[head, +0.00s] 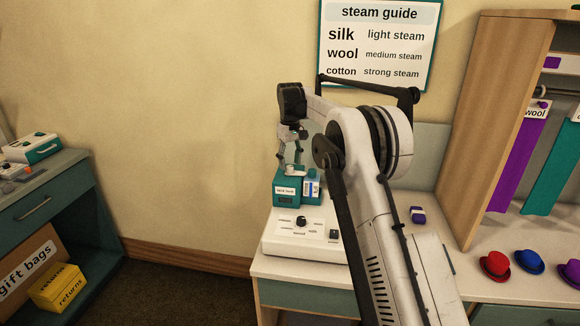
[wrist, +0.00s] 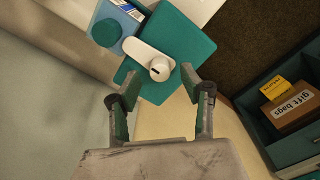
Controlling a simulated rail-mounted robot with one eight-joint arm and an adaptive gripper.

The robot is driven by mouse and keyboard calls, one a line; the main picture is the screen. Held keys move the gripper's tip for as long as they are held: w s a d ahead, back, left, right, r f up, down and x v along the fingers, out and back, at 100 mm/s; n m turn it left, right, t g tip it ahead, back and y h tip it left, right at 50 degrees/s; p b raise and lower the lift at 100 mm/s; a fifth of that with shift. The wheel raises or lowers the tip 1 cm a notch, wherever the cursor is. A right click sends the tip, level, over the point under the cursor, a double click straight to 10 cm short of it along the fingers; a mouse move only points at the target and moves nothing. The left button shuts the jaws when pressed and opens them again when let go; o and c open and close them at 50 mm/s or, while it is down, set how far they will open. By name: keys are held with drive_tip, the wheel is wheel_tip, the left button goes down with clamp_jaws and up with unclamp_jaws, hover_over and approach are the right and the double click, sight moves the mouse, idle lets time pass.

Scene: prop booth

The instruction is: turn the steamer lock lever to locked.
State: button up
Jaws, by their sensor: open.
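A teal box with a white label (head: 287,191) stands behind the white steamer panel in the head view; its top shows as a teal plate (wrist: 183,40) in the wrist view. A white lever (wrist: 138,52) with a round, dark-slotted knob (wrist: 160,68) lies across that top. The lever slants from upper left to the knob at lower right. My gripper (wrist: 160,82) is open above the box, with its fingers on either side of the knob's near side. I cannot tell whether a finger touches it. In the head view my gripper (head: 290,160) hangs above the box.
A blue bottle (head: 311,184) with a teal cap (wrist: 106,32) stands right beside the teal box. The white steamer panel (head: 302,240) with a dark dial is in front. Hats and a small purple-and-white item (head: 417,215) lie to the right.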

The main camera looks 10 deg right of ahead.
sight(290, 167)
wheel_tip(290, 167, up, 10)
idle(0.4)
drive_tip(key=s+r+m+t, duration=0.15)
drive_tip(key=s+r, duration=0.45)
drive_tip(key=s, duration=0.7)
drive_tip(key=s+r+m+t, duration=0.15)
drive_tip(key=s+r, duration=0.45)
drive_tip(key=s, duration=0.7)
drive_tip(key=s+f+t, duration=0.1)
drive_tip(key=s+f, duration=0.4)
drive_tip(key=s, duration=0.4)
drive_tip(key=s+f+m+t, duration=0.1)
drive_tip(key=s+f, duration=0.4)
drive_tip(key=s, duration=0.4)
drive_tip(key=s+f+t, duration=0.2)
drive_tip(key=s+f, duration=0.3)
drive_tip(key=s, duration=0.4)
drive_tip(key=shift+s+m, duration=0.3)
drive_tip(key=shift+m, duration=0.1)
drive_tip(key=shift+o, duration=0.2)
